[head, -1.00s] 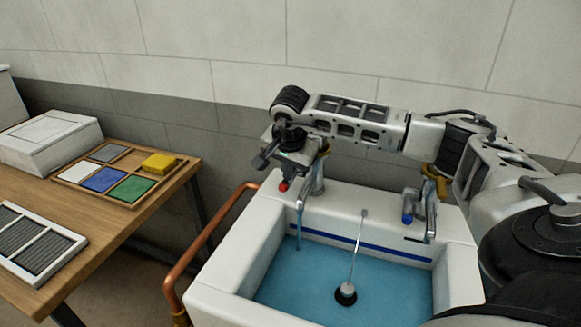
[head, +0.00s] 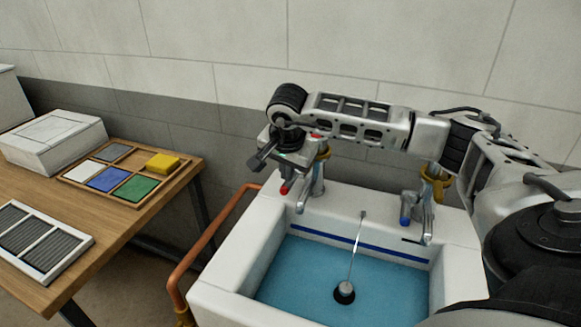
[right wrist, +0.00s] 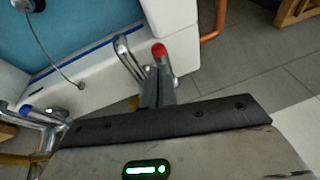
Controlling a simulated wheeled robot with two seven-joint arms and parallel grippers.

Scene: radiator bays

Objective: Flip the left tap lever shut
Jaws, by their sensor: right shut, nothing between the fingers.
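The left tap (head: 316,178) has a chrome spout and a red-tipped lever (head: 286,187) at the back left of the sink (head: 212,300). No water stream shows under its spout. The red tip also shows in the right wrist view (right wrist: 159,50), just beyond the gripper. My right gripper (head: 258,160) is shut and empty, above and just left of the red-tipped lever; whether it touches the lever cannot be told. The arm hides part of the tap's top. My left gripper is not in view.
The right tap (head: 425,208) has a blue tip. The sink holds blue water and a black plug (head: 344,293) on a chain. A copper pipe (head: 205,240) runs along the sink's left. A wooden table (head: 125,228) with a tray of coloured tiles stands farther left.

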